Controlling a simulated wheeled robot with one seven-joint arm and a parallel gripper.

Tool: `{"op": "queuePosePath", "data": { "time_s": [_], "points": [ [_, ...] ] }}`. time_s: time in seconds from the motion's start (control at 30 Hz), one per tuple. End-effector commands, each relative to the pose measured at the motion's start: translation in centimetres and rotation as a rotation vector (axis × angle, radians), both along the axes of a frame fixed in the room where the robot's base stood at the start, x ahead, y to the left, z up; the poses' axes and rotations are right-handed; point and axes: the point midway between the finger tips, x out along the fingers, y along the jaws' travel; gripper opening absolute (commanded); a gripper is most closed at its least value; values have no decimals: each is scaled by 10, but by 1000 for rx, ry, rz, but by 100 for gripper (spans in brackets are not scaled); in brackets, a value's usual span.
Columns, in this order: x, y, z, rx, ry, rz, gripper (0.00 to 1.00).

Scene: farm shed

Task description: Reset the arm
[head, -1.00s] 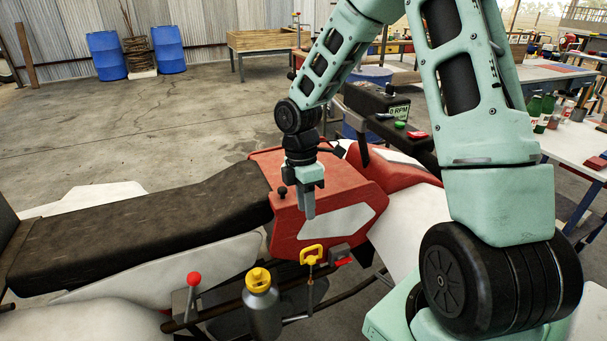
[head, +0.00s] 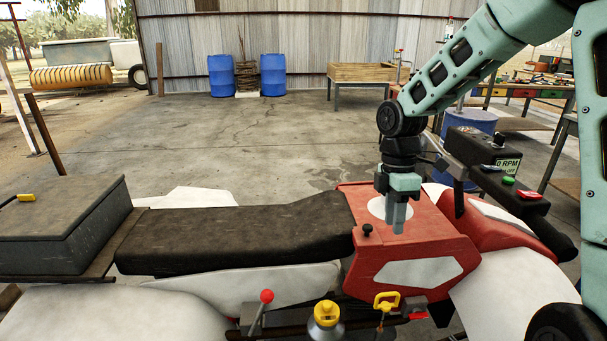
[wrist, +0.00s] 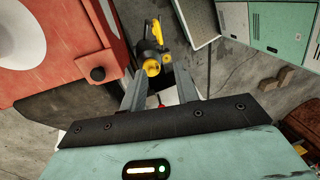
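My gripper (head: 396,228) points down over the red body panel (head: 410,240) of a quad bike, right of a small black knob (head: 367,230). In the wrist view, its two grey fingers (wrist: 158,88) are spread apart with nothing held between them. The red panel (wrist: 50,45) fills the upper left of that view. A yellow-and-black fitting (wrist: 152,62) shows beyond the fingertips, apart from them. My arm bends from the upper right down to the gripper. Whether the fingertips touch the panel is unclear.
The black seat (head: 240,235) lies left of the gripper. A red-knobbed lever (head: 266,296), a yellow-capped bottle (head: 327,315) and a yellow handle (head: 386,300) stand along the near side. A black console (head: 485,150) is at right. Open concrete floor lies behind the bike.

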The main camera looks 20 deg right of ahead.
Motion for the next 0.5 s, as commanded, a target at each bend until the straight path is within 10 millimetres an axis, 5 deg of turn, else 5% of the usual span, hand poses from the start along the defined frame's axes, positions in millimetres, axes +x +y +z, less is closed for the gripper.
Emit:
{"op": "queuePosePath", "data": {
  "time_s": [0.13, 0.23, 0.5],
  "points": [
    [-1, 7, 1, -6, -2, -4, 31],
    [-8, 32, 6, -23, -9, -28, 31],
    [-74, 150, 25, -94, -72, -233, 31]
  ]
}}
